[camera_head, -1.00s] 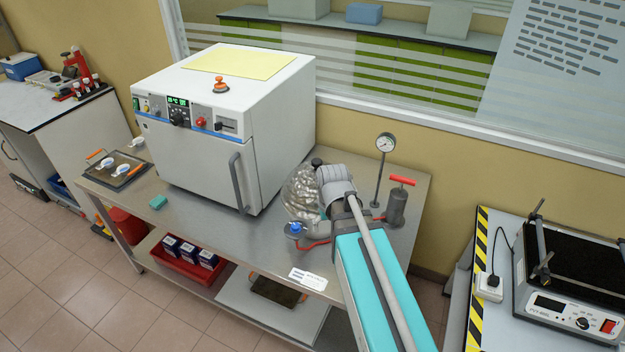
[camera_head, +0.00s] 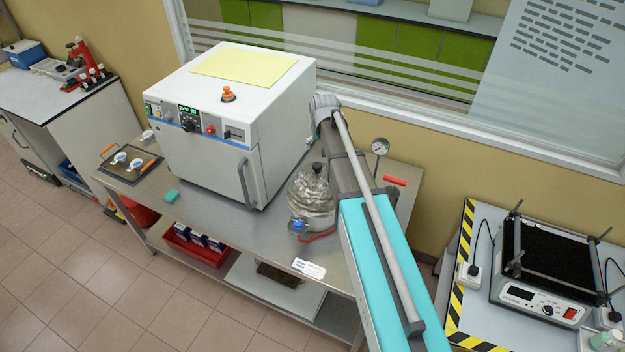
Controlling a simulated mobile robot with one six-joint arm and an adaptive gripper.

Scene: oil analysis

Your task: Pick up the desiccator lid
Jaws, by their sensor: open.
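The desiccator (camera_head: 311,215) stands on the steel bench to the right of the oven, a clear glass vessel with a blue stopcock (camera_head: 297,225) at its front. Its domed glass lid (camera_head: 308,188) sits on top with a dark round knob (camera_head: 317,168) at the crown. The lid shows nearly whole; my arm passes just to its right and covers the bench behind. The end of my arm rises above the lid, beside the oven's right side. My gripper itself cannot be made out; the arm links hide it or it is out of view.
The white oven (camera_head: 215,150) stands close left of the desiccator. A pressure gauge on a stand (camera_head: 379,147) and a red-handled pump (camera_head: 395,181) are behind my arm. A red hose runs in front of the desiccator. A white label card (camera_head: 309,268) lies at the bench's front edge.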

